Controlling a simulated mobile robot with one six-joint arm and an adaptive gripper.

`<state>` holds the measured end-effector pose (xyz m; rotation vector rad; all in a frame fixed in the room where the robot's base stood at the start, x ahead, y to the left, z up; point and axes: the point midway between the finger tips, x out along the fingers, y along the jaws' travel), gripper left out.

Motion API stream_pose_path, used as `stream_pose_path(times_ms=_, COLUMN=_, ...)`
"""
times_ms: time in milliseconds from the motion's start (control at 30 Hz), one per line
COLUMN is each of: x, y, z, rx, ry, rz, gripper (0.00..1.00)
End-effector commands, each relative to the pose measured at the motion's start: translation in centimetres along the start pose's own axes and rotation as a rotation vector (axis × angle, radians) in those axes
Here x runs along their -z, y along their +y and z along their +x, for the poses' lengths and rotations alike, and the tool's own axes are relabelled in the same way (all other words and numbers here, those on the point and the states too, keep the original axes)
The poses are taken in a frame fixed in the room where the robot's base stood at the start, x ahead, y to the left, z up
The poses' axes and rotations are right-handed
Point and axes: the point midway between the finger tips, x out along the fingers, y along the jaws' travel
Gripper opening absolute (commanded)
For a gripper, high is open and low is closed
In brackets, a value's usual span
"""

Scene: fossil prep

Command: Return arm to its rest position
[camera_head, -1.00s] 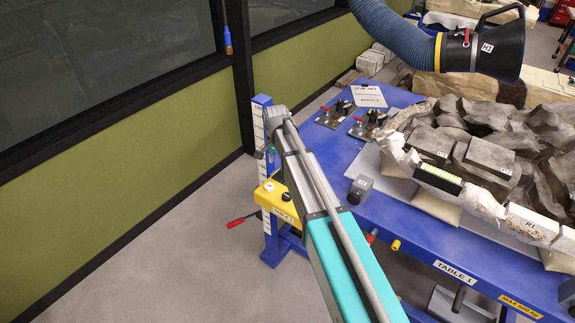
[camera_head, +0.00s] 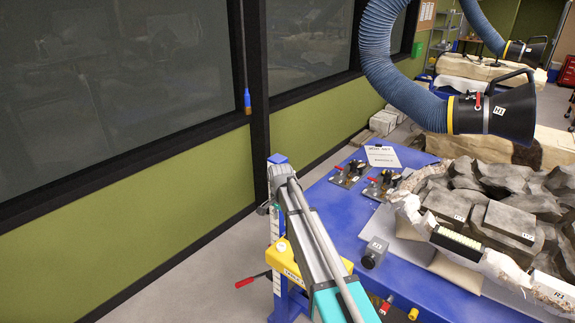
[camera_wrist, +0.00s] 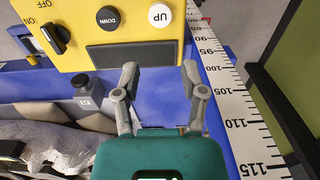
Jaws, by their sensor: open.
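My gripper (camera_wrist: 160,72) is open in the wrist view, with its two grey fingers apart and nothing between them. In the wrist view, the fingertips are in front of the lower edge of a yellow control box (camera_wrist: 125,12) with UP and DOWN buttons and an ON/OFF knob. I cannot tell whether they touch it. In the head view, my teal and grey arm reaches up and forward beside the left end of the blue table (camera_head: 330,214). The gripper is not clear there, apparently hidden by the arm.
A white measuring scale (camera_wrist: 222,90) stands right of the fingers. The table holds clamps (camera_head: 350,172), a grey block (camera_head: 374,252) and a fossil in a plaster jacket (camera_head: 410,215). A black extraction hood (camera_head: 495,112) hangs above. Grey floor (camera_head: 190,290) is open at left.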

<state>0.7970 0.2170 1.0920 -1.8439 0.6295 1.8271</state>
Motion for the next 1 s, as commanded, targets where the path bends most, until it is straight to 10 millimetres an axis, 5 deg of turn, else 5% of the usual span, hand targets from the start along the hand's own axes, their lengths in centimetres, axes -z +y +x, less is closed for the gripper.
stream_pose_path(times_ms=267, x=-0.2, y=3.5, z=0.7, rx=-0.001, ry=0.000, rz=-0.053, gripper=0.54)
stream_pose_path(times_ms=667, x=-2.0, y=18.1, z=3.1, rx=-0.005, ry=-0.003, rz=-0.318, gripper=0.54)
stream_pose_path(times_ms=1000, x=-5.6, y=29.5, z=5.1, rx=-0.007, ry=-0.007, rz=-0.564, gripper=0.54)
